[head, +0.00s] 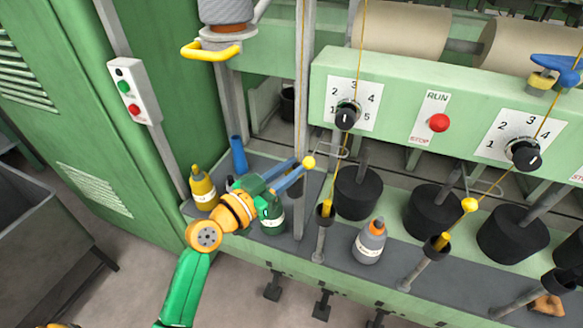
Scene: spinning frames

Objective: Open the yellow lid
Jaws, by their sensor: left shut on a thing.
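No part is clearly marked as a yellow lid. A round yellow knob (309,162) shows at the blue fingertips of my left gripper (300,167), below the green control panel. My left gripper is shut on this knob. Its arm comes from the lower left, over the grey ledge. The fingers hide what the knob is fixed to. A similar yellow knob (470,205) sits on a thin wire farther right. A yellow bottle (203,189) with a pointed yellow cap stands left of my gripper. My right gripper is not in view.
A green bottle (271,216) stands close beside my left gripper, with a blue tube (238,155) behind. A grey bottle (370,243) with an orange tip stands on the ledge. Black cylinders (357,193) line the frame. A grey post (303,100) rises close by the gripper.

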